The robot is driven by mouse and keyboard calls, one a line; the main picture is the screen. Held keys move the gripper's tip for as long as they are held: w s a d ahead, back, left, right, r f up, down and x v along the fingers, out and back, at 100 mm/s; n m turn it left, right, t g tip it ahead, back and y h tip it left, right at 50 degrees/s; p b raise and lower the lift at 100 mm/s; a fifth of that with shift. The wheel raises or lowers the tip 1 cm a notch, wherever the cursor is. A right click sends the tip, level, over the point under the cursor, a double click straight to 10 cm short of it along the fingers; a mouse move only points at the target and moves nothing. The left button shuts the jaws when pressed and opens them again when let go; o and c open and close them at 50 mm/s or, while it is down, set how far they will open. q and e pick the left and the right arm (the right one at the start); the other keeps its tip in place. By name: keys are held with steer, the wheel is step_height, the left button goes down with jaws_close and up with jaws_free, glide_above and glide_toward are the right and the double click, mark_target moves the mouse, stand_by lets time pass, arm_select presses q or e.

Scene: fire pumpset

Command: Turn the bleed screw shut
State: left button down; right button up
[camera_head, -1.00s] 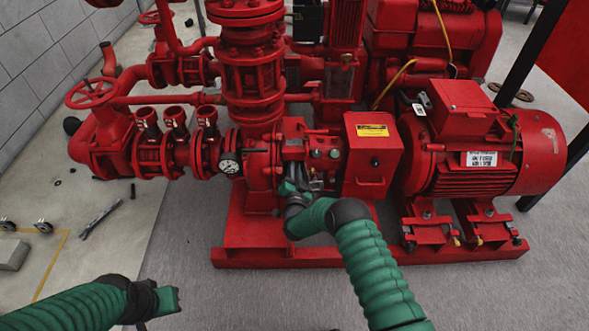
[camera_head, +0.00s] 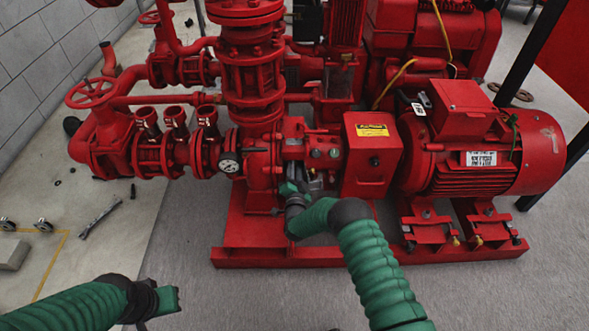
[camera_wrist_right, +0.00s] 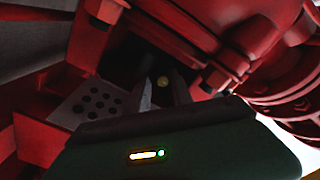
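A small round brass-coloured end, likely the bleed screw (camera_wrist_right: 163,82), shows in the dark recess in the right wrist view. My right gripper (camera_wrist_right: 163,94) has its two grey fingers apart, with the brass end seen in the gap between them. I cannot tell how far beyond the fingertips it lies. In the head view my right gripper (camera_head: 300,184) is at the front of the red pump (camera_head: 263,165), below the small panel, and hides the screw. My left gripper (camera_head: 172,299) is low at the left, away from the pump; its fingers are not clear.
A pressure gauge (camera_head: 229,166) and a red control box (camera_head: 371,155) flank the working spot. A red motor (camera_head: 485,155) stands at the right. The red base frame (camera_head: 300,254) runs below. Grey floor in front is clear.

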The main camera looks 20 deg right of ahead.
steer(key=shift+r, duration=0.1)
steer(key=p+v, duration=0.7)
steer(key=v, duration=0.9)
steer(key=shift+s+p, duration=0.35)
steer(key=shift+p, duration=0.05)
steer(key=shift+a, duration=0.15)
